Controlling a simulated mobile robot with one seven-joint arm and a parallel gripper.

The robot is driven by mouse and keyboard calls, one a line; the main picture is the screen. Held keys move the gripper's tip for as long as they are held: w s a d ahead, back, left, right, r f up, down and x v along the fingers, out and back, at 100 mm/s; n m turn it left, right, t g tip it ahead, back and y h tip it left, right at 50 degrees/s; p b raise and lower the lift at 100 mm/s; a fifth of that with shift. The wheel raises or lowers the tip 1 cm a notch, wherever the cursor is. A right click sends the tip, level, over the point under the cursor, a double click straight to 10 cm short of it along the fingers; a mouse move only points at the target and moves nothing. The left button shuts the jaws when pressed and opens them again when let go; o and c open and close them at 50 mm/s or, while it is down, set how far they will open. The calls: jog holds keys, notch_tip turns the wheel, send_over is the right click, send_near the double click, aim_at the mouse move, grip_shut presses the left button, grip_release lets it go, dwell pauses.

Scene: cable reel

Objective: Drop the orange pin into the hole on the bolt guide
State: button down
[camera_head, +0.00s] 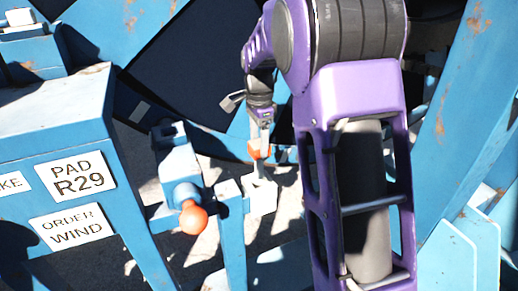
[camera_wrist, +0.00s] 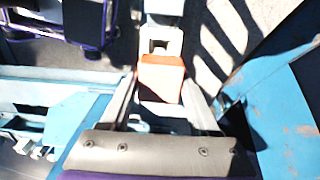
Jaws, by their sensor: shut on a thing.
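The orange pin (camera_head: 258,149) is held between the fingertips of my gripper (camera_head: 261,143), near the middle of the head view. In the wrist view the pin's orange block (camera_wrist: 162,70) sits between the two fingers of my gripper (camera_wrist: 161,88). The pale bolt guide (camera_head: 262,195) stands just below the pin in the head view. In the wrist view the guide (camera_wrist: 162,32) is just beyond the pin, and a square opening shows in it. The pin's lower end is hidden, so I cannot tell whether it touches the guide.
A blue bolt with an orange ball knob (camera_head: 193,218) sits left of the guide. A blue post (camera_head: 231,235) stands between them. A blue box with labels (camera_head: 70,150) fills the left, and a rusty blue beam (camera_head: 447,110) rises on the right.

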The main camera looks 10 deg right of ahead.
jog(key=shift+r, duration=0.15)
jog(key=shift+r+p, duration=0.65)
jog(key=shift+p, duration=0.15)
jog(key=shift+w, duration=0.1)
